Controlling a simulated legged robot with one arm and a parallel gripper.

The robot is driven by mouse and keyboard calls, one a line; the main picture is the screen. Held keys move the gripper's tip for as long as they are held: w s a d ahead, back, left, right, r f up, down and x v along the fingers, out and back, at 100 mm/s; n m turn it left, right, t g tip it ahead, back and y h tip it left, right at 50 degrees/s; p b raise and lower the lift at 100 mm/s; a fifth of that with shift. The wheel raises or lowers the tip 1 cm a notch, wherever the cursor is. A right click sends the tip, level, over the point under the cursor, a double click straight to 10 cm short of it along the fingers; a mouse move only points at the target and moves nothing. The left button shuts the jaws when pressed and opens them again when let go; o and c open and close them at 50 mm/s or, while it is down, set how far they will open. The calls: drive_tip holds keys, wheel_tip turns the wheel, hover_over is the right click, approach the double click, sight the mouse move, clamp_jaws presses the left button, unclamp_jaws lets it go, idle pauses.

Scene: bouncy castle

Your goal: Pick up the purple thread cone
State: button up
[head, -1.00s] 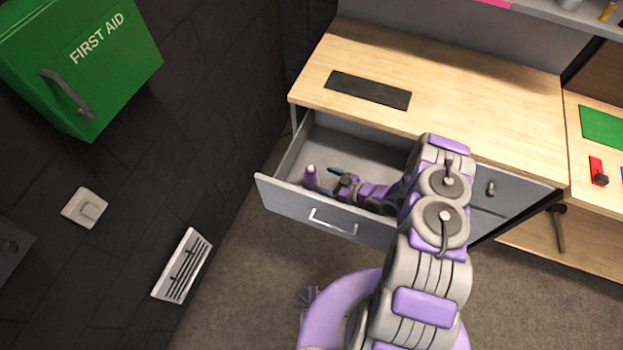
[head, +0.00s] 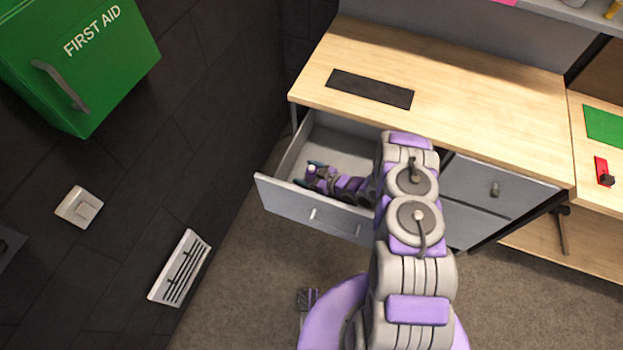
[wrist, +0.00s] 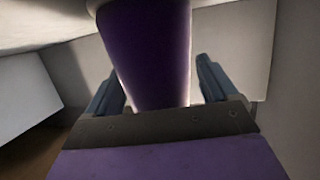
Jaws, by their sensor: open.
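The purple thread cone (head: 311,171) stands in the open drawer, near its front left corner; in the head view my gripper covers most of it and its pale tip shows. In the wrist view the cone (wrist: 147,50) is large and close, between the two fingers. My gripper (head: 313,173) reaches into the drawer from the right, with its fingers on either side of the cone. The fingers (wrist: 160,85) are open, and a gap shows between the cone and the right finger. The cone's lower end is hidden behind the gripper's palm in the wrist view.
The grey drawer (head: 285,198) is pulled out under a wooden desk (head: 460,75), and its walls stand close around my gripper. A dark mat (head: 370,88) lies on the desktop. A green first aid box (head: 80,60) hangs on the dark wall at left.

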drive_tip(key=c, duration=1.2)
drive_tip(key=shift+r, duration=0.1)
